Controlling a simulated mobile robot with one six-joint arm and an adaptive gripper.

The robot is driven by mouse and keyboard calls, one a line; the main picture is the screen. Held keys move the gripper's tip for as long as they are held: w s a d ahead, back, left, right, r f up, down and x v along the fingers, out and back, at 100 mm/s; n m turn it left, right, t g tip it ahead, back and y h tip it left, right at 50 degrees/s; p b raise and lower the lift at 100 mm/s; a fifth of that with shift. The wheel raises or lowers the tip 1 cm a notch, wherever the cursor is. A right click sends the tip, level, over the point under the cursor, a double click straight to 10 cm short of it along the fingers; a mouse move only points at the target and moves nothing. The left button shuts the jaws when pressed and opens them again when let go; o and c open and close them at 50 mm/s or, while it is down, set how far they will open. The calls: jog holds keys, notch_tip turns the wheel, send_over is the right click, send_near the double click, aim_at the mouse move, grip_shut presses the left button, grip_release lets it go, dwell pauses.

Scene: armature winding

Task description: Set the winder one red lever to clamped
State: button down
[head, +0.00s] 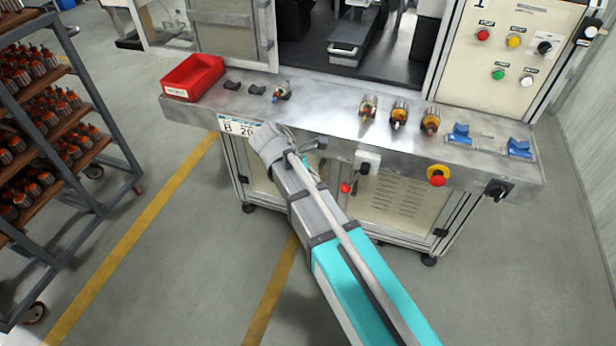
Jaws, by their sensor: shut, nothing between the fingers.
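The red lever (346,187) has a red ball end and hangs from a pale bracket (367,161) on the front of the winder bench (335,138). The ball end points down and to the left. My arm reaches up from the bottom of the head view to the bench front, left of the lever. My gripper (318,145) shows only as a small dark part beside my wrist, up and to the left of the red ball. It is shut and empty, apart from the lever as far as I can see. My forearm hides much of it.
A red bin (192,77), several armatures (399,116) and blue holders (460,133) are on the bench. A red emergency stop (437,176) and a black knob (498,190) sit on the front, right of the lever. A parts rack (110,130) stands left. Floor is clear between.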

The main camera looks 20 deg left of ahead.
aim_at(354, 180)
jog(key=w+d+f+b, duration=0.2)
jog(key=d+f+b, duration=0.2)
jog(key=d, duration=0.1)
jog(key=shift+w+d+f, duration=0.25)
jog(key=shift+w, duration=0.1)
jog(key=shift+f, duration=0.15)
dwell(0.7)
